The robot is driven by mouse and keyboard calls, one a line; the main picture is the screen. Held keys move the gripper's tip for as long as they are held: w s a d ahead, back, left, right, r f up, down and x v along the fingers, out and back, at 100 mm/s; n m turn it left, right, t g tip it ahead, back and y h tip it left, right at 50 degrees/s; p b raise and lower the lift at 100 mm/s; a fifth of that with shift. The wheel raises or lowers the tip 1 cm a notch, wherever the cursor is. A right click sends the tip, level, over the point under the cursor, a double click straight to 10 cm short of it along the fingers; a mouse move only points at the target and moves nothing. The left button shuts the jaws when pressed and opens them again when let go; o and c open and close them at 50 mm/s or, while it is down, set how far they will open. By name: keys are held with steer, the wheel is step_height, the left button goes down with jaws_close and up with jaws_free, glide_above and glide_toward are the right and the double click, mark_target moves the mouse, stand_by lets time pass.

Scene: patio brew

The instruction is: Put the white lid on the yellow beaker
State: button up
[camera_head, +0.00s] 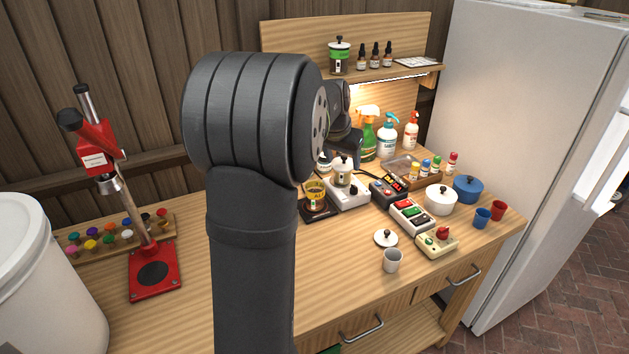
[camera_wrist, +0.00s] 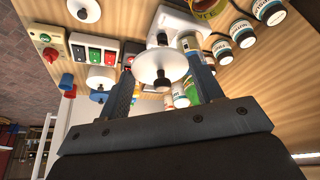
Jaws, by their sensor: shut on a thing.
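My gripper (camera_wrist: 166,60) is shut on a white round lid (camera_wrist: 148,68) with a dark knob; the lid lies between its two fingers in the wrist view. In the head view my gripper is partly hidden by my arm, and the lid (camera_head: 342,161) shows just below it, over the white device. I cannot tell whether it touches the vessel under it. The yellow beaker (camera_head: 316,188) stands on a black base just to the left; its yellow band also shows at the top of the wrist view (camera_wrist: 208,7). A second white lid (camera_head: 386,239) with a dark knob lies on the table.
A grey cup (camera_head: 392,261), a control box (camera_head: 436,241), a switch box (camera_head: 411,216) and a white pot (camera_head: 440,202) stand to the right. Spray bottles (camera_head: 388,138) stand behind. A red press (camera_head: 154,270) is at left. Bare tabletop lies at the front.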

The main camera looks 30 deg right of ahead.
steer(key=w+a+f, duration=0.4)
steer(key=w+f, duration=0.4)
steer(key=f, duration=0.1)
steer(key=shift+w+a+f, duration=0.15)
steer(key=shift+a+f, duration=0.05)
steer(key=shift+f, duration=0.15)
steer(key=shift+f, duration=0.45)
steer(key=o, duration=0.9)
steer(key=shift+o, duration=0.2)
steer(key=shift+r, duration=0.1)
steer(key=v, duration=1.2)
steer(key=shift+r, duration=0.35)
